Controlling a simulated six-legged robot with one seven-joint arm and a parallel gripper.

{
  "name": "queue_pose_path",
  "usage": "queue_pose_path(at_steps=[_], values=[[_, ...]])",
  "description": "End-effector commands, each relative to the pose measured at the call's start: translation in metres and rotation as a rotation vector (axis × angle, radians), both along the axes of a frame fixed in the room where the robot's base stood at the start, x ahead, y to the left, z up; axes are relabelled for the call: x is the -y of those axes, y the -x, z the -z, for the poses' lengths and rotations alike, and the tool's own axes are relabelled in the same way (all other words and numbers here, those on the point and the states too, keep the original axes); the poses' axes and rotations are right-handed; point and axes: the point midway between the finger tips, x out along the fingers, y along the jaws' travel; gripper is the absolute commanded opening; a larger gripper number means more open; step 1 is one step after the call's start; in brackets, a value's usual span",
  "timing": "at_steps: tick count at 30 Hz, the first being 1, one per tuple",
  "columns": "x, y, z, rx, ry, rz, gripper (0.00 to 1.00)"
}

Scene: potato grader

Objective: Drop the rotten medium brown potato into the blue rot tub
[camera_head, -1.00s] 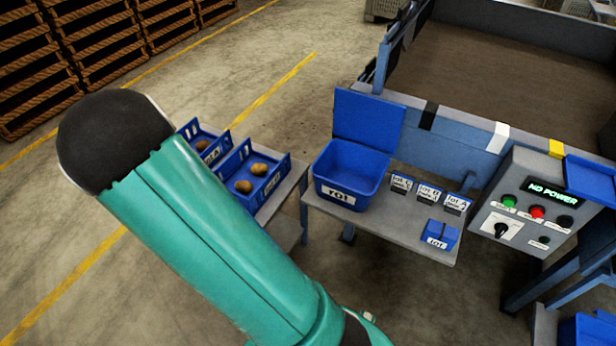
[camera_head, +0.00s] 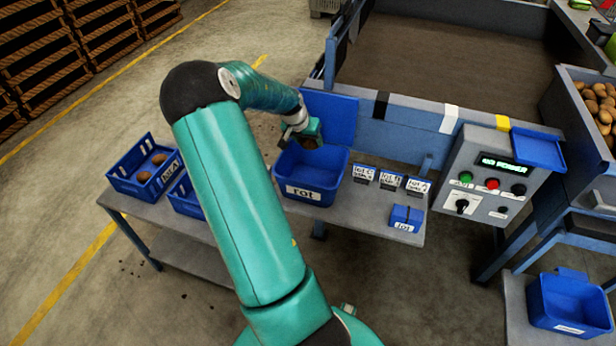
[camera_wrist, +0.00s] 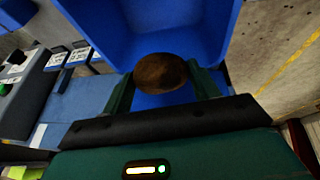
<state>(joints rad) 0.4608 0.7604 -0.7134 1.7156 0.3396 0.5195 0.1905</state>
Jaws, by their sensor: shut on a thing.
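The blue rot tub (camera_head: 309,192) stands on the grey bench with its lid raised at the back. It shows no potato inside in the part I can see. My gripper (camera_head: 305,136) is above the back of the tub's opening. In the wrist view, my gripper (camera_wrist: 163,88) is shut on a brown potato (camera_wrist: 160,72), held between the two green fingers. The blue tub wall (camera_wrist: 75,12) and floor show behind and below the potato. In the head view the potato (camera_head: 311,143) is a small dark brown patch, partly hidden by the gripper.
Small lot cards (camera_head: 390,178) and a small blue box (camera_head: 406,217) sit right of the tub. A control panel (camera_head: 492,180) stands farther right.

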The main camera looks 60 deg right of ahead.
Motion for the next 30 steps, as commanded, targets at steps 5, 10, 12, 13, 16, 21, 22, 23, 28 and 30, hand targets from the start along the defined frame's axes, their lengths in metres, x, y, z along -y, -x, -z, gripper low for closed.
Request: queue_pose_path(at_steps=[5,10,12,13,16,21,22,23,28,30], values=[[0.013,0.018,-0.001,0.002,0.002,0.046,0.36],[0.013,0.019,0.009,0.001,0.001,0.048,0.36],[0.013,0.019,0.015,0.000,0.001,0.048,0.36],[0.013,0.019,0.018,0.000,0.002,0.047,0.36],[0.013,0.019,0.031,0.000,0.000,0.046,0.36],[0.013,0.018,0.050,0.000,0.000,0.045,0.36],[0.013,0.018,0.052,0.000,0.001,0.045,0.36],[0.013,0.018,0.054,0.001,0.001,0.046,0.36],[0.013,0.018,0.058,0.003,0.003,0.045,0.36],[0.013,0.018,0.058,0.003,0.003,0.045,0.36]])
